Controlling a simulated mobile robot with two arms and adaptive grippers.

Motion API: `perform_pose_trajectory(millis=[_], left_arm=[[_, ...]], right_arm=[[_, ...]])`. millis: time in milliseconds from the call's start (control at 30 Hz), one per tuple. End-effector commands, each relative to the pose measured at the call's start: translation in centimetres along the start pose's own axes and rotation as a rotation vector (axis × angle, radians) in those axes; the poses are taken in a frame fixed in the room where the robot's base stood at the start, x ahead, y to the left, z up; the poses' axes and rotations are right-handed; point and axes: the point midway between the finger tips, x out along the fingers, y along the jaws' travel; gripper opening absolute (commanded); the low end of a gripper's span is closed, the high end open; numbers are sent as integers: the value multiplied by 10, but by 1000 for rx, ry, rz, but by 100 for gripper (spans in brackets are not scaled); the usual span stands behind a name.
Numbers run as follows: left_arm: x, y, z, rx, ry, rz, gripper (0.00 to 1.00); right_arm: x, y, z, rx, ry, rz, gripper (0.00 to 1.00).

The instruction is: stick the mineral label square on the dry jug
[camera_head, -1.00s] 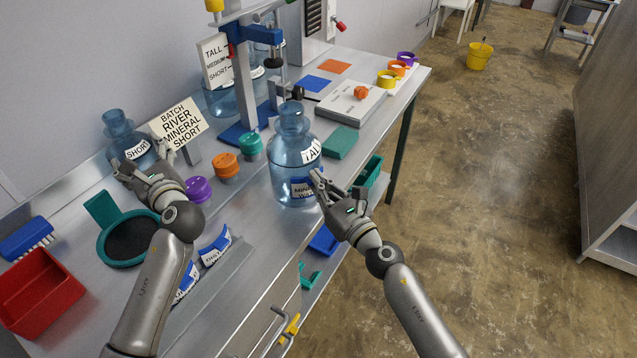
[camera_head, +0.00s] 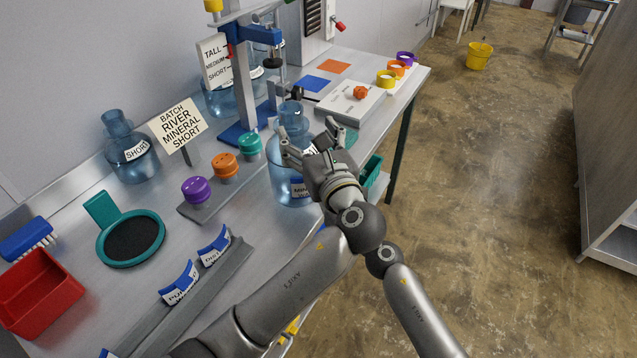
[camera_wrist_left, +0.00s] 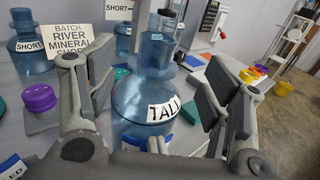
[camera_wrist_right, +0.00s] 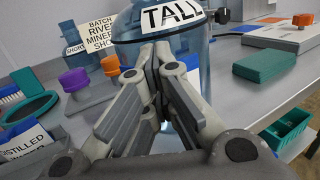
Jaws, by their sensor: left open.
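A blue jug labelled TALL (camera_wrist_left: 152,92) stands upright at the bench's front edge. In the head view this jug (camera_head: 285,160) is partly covered by my left gripper. The blue and white mineral label (camera_head: 300,188) is low on its front, below the TALL label; its right part is hidden, so I cannot tell whether it is square or fully stuck. My left gripper (camera_head: 305,145) is open, its fingers spread on either side of the jug's upper body. My right gripper (camera_wrist_right: 152,65) has its fingers together against or just before the jug front; it is mostly hidden in the head view.
A SHORT jug (camera_head: 132,155) and the batch sign reading RIVER MINERAL SHORT (camera_head: 178,128) stand at the back left. Purple (camera_head: 196,190), orange (camera_head: 225,166) and teal (camera_head: 250,147) caps sit left of the jug. A label rack (camera_head: 190,290) lies in front. A press (camera_head: 245,75) stands behind.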

Motion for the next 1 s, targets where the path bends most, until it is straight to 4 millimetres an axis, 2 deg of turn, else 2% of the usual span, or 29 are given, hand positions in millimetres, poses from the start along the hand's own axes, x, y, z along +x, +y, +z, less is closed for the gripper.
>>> perform_pose_trajectory(millis=[167,700,1000], left_arm=[[17,0,0,0,0,2,73],[96,1,0,0,2,3,73],[117,1,-1,-1,2,1,73]], right_arm=[[0,0,0,0,0,0,0],[0,0,0,0,0,0,0],[0,0,0,0,0,0,0]])
